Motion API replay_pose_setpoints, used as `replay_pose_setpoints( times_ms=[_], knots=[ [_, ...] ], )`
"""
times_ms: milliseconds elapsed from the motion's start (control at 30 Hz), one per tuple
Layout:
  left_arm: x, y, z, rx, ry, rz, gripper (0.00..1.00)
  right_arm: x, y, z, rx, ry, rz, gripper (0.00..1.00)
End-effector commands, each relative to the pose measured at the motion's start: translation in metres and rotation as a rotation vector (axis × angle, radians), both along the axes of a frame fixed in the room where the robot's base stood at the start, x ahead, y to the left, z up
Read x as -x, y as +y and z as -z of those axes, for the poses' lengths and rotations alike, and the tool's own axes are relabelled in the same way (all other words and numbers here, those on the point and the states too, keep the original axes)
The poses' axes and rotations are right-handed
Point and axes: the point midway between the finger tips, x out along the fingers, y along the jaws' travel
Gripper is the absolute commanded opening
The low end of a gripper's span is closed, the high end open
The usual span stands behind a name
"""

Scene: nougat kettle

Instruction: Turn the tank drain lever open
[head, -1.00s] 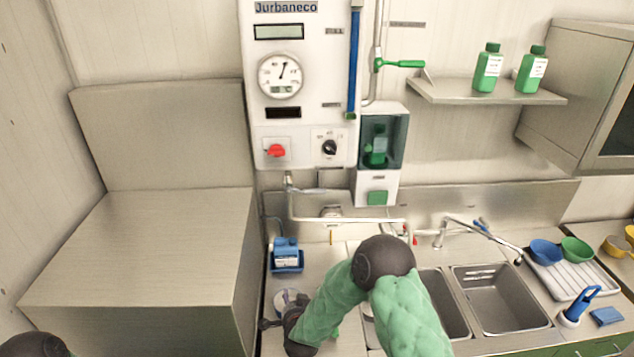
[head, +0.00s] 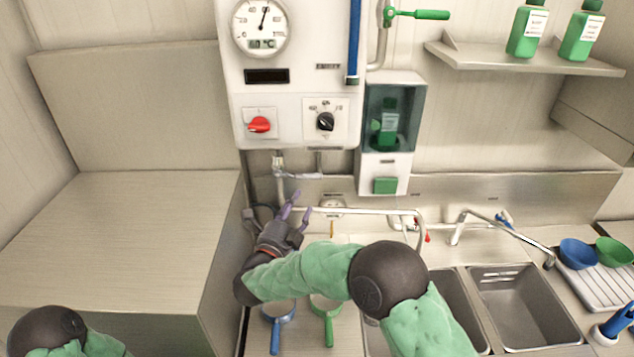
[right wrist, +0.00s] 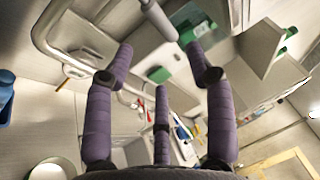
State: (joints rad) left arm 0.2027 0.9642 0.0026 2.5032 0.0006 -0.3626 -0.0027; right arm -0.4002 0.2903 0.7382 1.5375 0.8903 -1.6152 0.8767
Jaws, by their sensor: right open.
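The white wall tank (head: 290,75) has a pipe and valve under its bottom left, with a grey lever (head: 303,176) pointing right. I take this to be the drain lever; no label on it is readable. My right gripper (head: 297,211), with purple fingers, is open and empty below and close to that valve, apart from the lever. In the right wrist view the spread fingers (right wrist: 161,52) point toward pale pipework, and I cannot tell the lever from the pipes there. Of my left arm only a dark joint and green sleeve show; its gripper is out of view.
A long bent spout (head: 360,211) runs right below the tank, near my right fingers. A green-handled valve (head: 418,15) sits on the upper pipe. A soap dispenser (head: 385,186) hangs beside the tank. Blue (head: 278,322) and green (head: 328,325) handled utensils lie below my right forearm.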

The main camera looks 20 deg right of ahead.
Motion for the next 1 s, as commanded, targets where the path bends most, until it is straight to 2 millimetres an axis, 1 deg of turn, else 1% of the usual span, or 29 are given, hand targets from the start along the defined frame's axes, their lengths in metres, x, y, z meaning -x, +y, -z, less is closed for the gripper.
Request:
replay_pose_setpoints(
  times_ms=[33,133,267,500,700,833,1000],
  knots=[
    [0.0,0.0,0.003,0.0,0.0,0.0,0.41,0.0,0.0,0.002,-0.001,-0.003,0.001,0.55],
    [0.0,0.0,0.002,0.0,0.0,0.0,0.41,-0.003,-0.002,0.0,-0.003,-0.006,0.002,0.55],
    [0.0,0.0,-0.002,0.0,0.0,0.0,0.41,-0.014,-0.012,-0.003,-0.003,-0.004,0.003,0.55],
    [0.0,0.0,-0.01,0.0,-0.001,0.0,0.41,-0.046,-0.038,-0.011,-0.001,-0.003,0.004,0.55],
    [0.0,0.0,-0.015,0.0,0.0,0.0,0.41,-0.069,-0.056,-0.016,-0.002,-0.004,0.004,0.55],
    [0.0,0.0,-0.017,0.0,0.0,0.0,0.41,-0.078,-0.063,-0.017,0.0,-0.003,0.001,0.55],
    [0.0,0.0,-0.018,0.0,0.0,0.0,0.41,-0.083,-0.067,-0.019,-0.001,-0.004,0.001,0.55]
  ],
)
